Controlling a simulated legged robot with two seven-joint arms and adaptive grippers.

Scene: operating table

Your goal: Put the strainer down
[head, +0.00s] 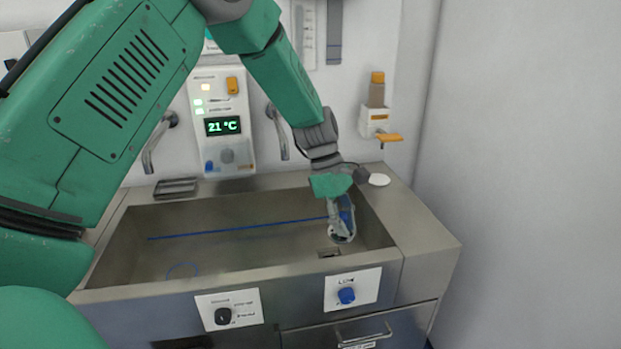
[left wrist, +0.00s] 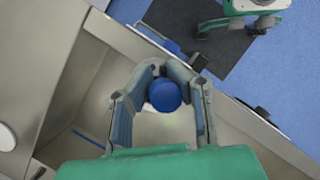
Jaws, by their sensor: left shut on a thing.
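My left gripper (head: 342,236) reaches down into the right part of the steel sink (head: 215,240). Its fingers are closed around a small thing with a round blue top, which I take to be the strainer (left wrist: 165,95). A pale part shows below the blue top. In the head view the fingers mostly hide it. The strainer is above the sink floor, near a dark drain opening (head: 328,253); I cannot tell whether it touches anything. My right gripper is not in view.
Two taps (head: 160,140) (head: 278,130) and a 21 °C display (head: 224,126) are behind. A white disc (head: 379,180) lies on the back right ledge. The sink's left part is largely clear.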

